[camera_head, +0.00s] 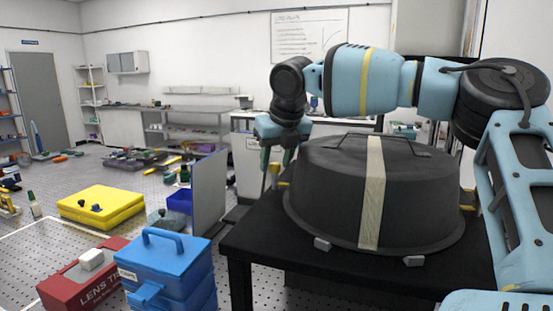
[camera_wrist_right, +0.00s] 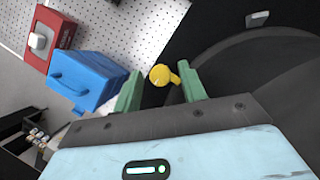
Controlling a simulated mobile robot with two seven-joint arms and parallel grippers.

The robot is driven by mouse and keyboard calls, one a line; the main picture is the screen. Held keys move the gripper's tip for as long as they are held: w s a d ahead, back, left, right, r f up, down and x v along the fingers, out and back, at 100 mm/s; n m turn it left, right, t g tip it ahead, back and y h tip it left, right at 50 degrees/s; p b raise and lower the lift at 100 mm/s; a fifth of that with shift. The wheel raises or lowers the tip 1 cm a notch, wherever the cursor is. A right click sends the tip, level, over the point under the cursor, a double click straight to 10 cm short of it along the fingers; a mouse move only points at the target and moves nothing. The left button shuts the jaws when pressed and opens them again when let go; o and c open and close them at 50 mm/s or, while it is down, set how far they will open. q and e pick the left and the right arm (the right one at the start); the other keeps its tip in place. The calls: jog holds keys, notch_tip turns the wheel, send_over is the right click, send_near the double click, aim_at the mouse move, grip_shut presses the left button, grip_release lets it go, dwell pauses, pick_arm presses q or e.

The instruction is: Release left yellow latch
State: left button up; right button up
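The left yellow latch (camera_head: 275,170) is at the left edge of the black domed cover (camera_head: 325,205), partly hidden by my right gripper (camera_head: 275,160). In the right wrist view the latch (camera_wrist_right: 162,75) is a round yellow knob with a short arm. It lies between the green fingertips of my right gripper (camera_wrist_right: 159,72), closer to the right-hand finger. The fingers stand apart, with a gap beside the latch. Whether the right-hand finger touches it I cannot tell. Another yellow latch (camera_head: 467,197) shows at the cover's right edge. My left gripper is out of view.
The cover stands on a black table (camera_head: 262,240) and has a handle and a pale strip. A blue toolbox (camera_head: 165,270), a red box (camera_head: 75,285) and a yellow case (camera_head: 100,206) are on the floor to the left. A grey panel (camera_head: 209,195) stands beside the table.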

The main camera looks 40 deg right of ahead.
grip_shut()
